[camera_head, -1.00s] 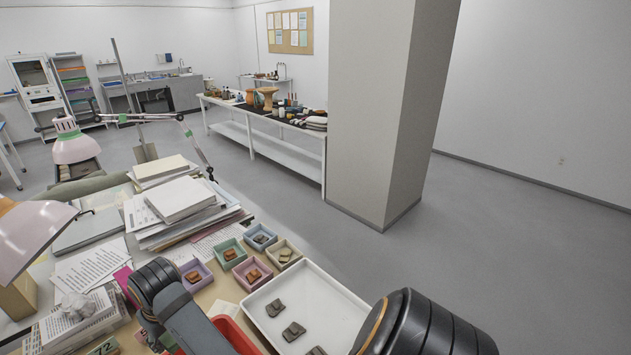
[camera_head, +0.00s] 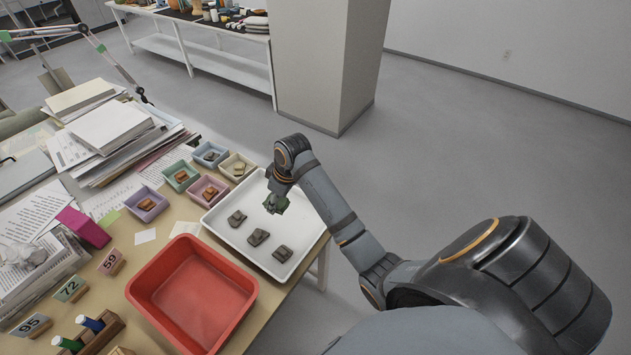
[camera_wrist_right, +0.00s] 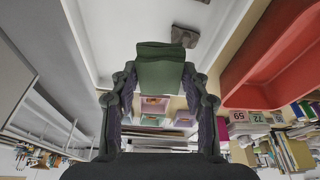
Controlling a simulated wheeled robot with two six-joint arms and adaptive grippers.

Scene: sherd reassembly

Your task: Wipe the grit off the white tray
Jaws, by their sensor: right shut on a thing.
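The white tray (camera_head: 218,226) lies at the table's right edge in the head view. Three dark grey sherds lie on it in a slanting row: one at the left (camera_head: 237,218), one in the middle (camera_head: 258,237) and one at the right (camera_head: 282,253). My right gripper (camera_head: 276,203) is over the tray's far part, pointing down. In the right wrist view it is shut on a green pad (camera_wrist_right: 160,72), with a finger on each side. I cannot tell whether the pad touches the tray. I cannot make out grit at this size. My left gripper is out of view.
A red bin (camera_head: 165,285) stands left of the tray. Small coloured boxes with sherds, such as a pink one (camera_head: 209,190), line the tray's left far side. Paper stacks (camera_head: 110,130), number cards (camera_head: 70,290) and a wooden pen holder (camera_head: 100,335) stand further left.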

